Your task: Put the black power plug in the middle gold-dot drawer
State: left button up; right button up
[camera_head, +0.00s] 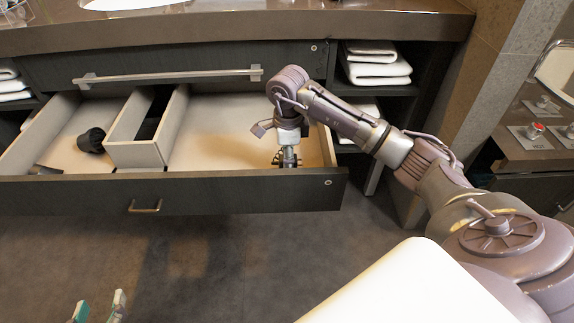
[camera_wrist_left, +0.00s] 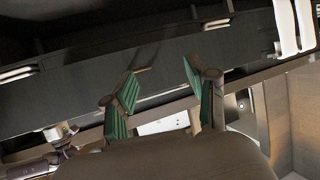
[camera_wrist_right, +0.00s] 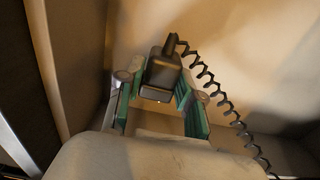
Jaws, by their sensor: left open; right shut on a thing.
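The black power plug (camera_wrist_right: 163,72) with a coiled black cord shows in the right wrist view. My right gripper (camera_wrist_right: 158,92) is shut on it, over the pale drawer floor. In the head view my right gripper (camera_head: 288,158) reaches down into the large right compartment of the open drawer (camera_head: 240,194); the plug is mostly hidden there. Whether the plug touches the floor, I cannot tell. The drawer front has a small light dot at its right end; its colour is unclear. My left gripper (camera_head: 97,308) is open and empty, low in front of the drawer, also in the left wrist view (camera_wrist_left: 163,88).
A dark round nozzle-like object (camera_head: 92,140) lies in the drawer's left compartment. A narrow divider box (camera_head: 136,154) separates the compartments. A shut upper drawer with a long bar handle (camera_head: 168,76) sits behind. Folded towels (camera_head: 376,66) lie on the right shelf.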

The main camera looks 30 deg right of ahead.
notch_tip(320, 180, down, 2)
jog(key=shift+f, duration=0.2)
pick_arm(q)
jog(key=shift+w+d+r+t, duration=0.2)
jog(key=shift+w+r+t, duration=0.25)
jog(key=shift+r, duration=0.2)
jog(key=shift+w+d+r+t, duration=0.2)
jog(key=shift+w+r+t, duration=0.1)
jog(key=shift+r+t, duration=0.25)
pick_arm(e)
jog(key=shift+f+b, duration=0.2)
jog(key=shift+b, duration=0.1)
jog(key=o, duration=1.2)
jog(key=shift+c, duration=0.2)
pick_arm(q)
jog(key=shift+w+r+h, duration=0.15)
jog(key=shift+r+h, duration=0.15)
jog(key=shift+r, duration=0.05)
pick_arm(e)
jog(key=shift+r, duration=0.15)
